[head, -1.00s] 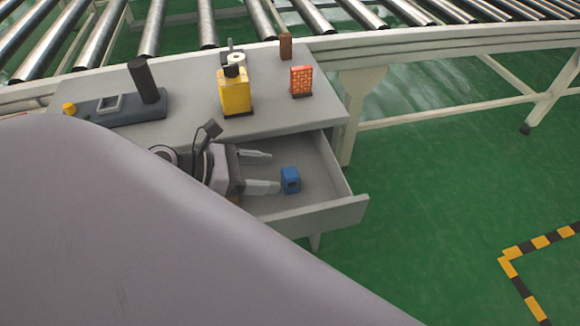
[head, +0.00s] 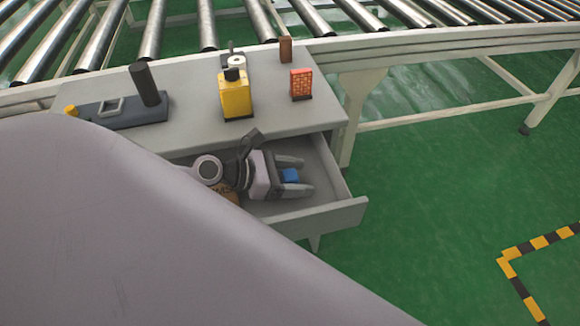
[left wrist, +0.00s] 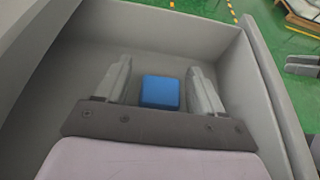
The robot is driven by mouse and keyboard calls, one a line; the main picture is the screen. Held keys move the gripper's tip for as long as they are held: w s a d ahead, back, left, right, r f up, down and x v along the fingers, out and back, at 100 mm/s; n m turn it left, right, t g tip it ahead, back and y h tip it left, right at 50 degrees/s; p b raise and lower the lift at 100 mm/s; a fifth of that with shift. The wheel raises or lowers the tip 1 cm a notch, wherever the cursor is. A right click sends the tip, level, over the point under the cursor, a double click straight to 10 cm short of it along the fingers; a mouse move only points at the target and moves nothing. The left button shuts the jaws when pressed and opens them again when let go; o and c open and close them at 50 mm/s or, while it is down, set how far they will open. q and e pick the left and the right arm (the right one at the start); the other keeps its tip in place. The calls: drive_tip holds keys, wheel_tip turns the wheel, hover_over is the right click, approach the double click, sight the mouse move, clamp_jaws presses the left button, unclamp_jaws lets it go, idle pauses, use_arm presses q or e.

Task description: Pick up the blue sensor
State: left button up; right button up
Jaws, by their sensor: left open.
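The blue sensor (head: 290,175) lies in the open drawer (head: 345,212) of the grey table. My left gripper (head: 297,176) is inside the drawer with its two fingers apart, one on each side of the sensor. In the left wrist view the blue sensor (left wrist: 160,91) sits between the fingers of the left gripper (left wrist: 160,88), with a gap showing on both sides. The sensor's near part is partly hidden by the gripper in the head view.
Drawer walls enclose the gripper closely. A roller conveyor (head: 208,25) runs behind. Green floor is free at right.

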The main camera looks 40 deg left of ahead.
use_arm(q)
drive_tip(key=shift+w+d+f, duration=0.1)
drive_tip(key=shift+w+d, duration=0.05)
drive_tip(key=c, duration=1.1)
